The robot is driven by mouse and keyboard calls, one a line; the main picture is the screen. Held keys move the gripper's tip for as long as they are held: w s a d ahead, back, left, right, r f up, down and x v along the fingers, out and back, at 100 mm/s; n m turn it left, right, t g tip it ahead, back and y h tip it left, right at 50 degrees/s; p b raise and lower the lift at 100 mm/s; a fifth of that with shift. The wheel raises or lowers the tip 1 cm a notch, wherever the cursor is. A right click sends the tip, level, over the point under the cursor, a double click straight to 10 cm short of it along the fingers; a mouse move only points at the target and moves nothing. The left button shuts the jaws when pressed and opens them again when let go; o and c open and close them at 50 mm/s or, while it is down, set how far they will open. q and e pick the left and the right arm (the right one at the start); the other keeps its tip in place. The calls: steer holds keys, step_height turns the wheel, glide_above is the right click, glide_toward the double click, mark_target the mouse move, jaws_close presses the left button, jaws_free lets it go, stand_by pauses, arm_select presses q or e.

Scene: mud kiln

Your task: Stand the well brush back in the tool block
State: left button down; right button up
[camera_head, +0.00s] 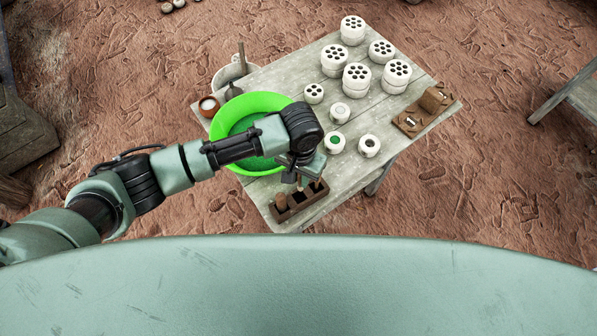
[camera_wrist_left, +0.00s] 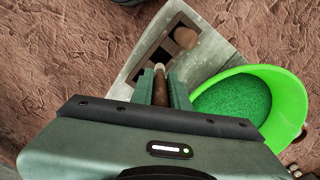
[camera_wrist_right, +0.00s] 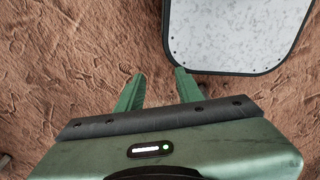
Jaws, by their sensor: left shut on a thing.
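The tool block (camera_head: 312,199) is a dark brown wooden block with open slots at the near corner of the table; it also shows in the left wrist view (camera_wrist_left: 153,58). A rounded wooden piece (camera_wrist_left: 186,38) stands in one slot. My left gripper (camera_head: 303,179) is over the block, shut on a thin brown wooden handle, which I take as the well brush (camera_wrist_left: 160,88). The handle lies between the fingers (camera_wrist_left: 160,92). Its lower end is hard to make out, so I cannot tell whether it is inside a slot. My right gripper (camera_wrist_right: 160,88) is open and empty above bare ground.
A bright green basin (camera_head: 283,102) with green contents stands left of the block, under my left arm. White pots with holed tops (camera_head: 357,78) and small cups (camera_head: 370,146) fill the table's (camera_head: 275,80) far and right parts. A wooden holder (camera_head: 409,124) sits at the right edge.

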mark_target(299, 185)
arm_select(q)
steer(key=shift+w+f+b, duration=0.1)
steer(key=shift+f+b, duration=0.45)
steer(key=shift+f, duration=0.15)
steer(key=shift+a+f+b, duration=0.1)
steer(key=shift+f+b, duration=0.55)
steer(key=shift+b, duration=0.15)
steer(key=shift+f+b, duration=0.65)
steer(key=shift+b, duration=0.1)
steer(key=shift+f+b, duration=0.6)
steer(key=shift+b, duration=0.15)
steer(key=shift+f, duration=0.75)
arm_select(e)
step_height(299, 185, down, 6)
steer(key=shift+s, duration=0.3)
steer(key=shift+s+d, duration=0.1)
steer(key=shift+d, duration=0.25)
arm_select(q)
steer(key=shift+p, duration=0.95)
arm_select(e)
steer(key=shift+a+r, duration=0.15)
steer(key=shift+r, duration=0.75)
arm_select(q)
steer(key=shift+f, duration=0.35)
arm_select(e)
steer(key=shift+f, duration=0.15)
